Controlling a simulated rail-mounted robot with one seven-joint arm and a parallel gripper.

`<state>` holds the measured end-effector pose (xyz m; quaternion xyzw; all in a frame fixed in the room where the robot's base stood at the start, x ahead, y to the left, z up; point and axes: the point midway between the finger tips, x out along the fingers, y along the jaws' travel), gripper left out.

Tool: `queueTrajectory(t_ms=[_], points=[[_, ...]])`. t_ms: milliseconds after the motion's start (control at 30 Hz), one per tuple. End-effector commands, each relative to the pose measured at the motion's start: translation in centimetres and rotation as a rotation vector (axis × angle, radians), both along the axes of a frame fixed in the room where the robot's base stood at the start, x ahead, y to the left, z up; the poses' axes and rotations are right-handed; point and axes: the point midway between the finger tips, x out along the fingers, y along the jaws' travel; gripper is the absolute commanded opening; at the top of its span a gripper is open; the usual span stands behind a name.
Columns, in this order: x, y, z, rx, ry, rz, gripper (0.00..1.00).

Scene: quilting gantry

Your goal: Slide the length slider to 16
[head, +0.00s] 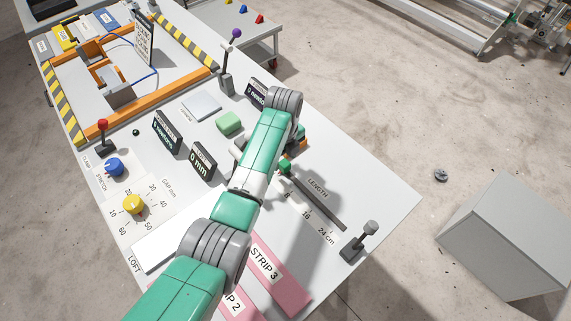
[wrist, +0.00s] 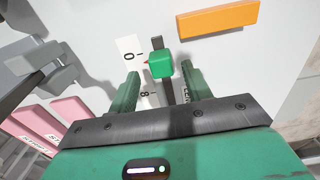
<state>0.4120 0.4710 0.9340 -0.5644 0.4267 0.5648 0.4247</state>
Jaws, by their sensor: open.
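The length slider has a green block-shaped knob (wrist: 160,65) on a dark straight slot, with a red pointer on the side facing the scale. In the wrist view the pointer is close to the 0 mark, short of the 8. My gripper (wrist: 160,74) is open, its two green fingers on either side of the slot and the knob at or just beyond their tips. I cannot tell whether they touch it. In the head view the length track (head: 320,202) runs towards the lower right past 16 and 24 cm; my arm hides much of the gripper and the low end.
An orange bar (wrist: 218,18) lies near the knob, at the upper right of the wrist view. A grey-knobbed lever (head: 359,242) stands beyond the track's far end. Pink strips (head: 277,275) lie left of the track. Small displays (head: 202,161) stand left of my arm.

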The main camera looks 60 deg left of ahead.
Motion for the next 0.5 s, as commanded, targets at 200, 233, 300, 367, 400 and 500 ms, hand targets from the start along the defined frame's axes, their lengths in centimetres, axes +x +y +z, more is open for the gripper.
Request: queueTrajectory(t_ms=[200, 233, 300, 367, 400, 500], points=[[0.0, 0.0, -3.0, 0.001, -0.001, 0.0, 0.49], [0.0, 0.0, -3.2, 0.001, -0.001, 0.0, 0.49], [0.0, 0.0, -3.4, 0.001, -0.001, 0.001, 0.49], [0.0, 0.0, -3.4, 0.002, -0.002, 0.001, 0.49], [0.0, 0.0, -3.4, 0.002, -0.002, 0.001, 0.49], [0.0, 0.0, -3.3, 0.002, -0.002, 0.001, 0.49]])
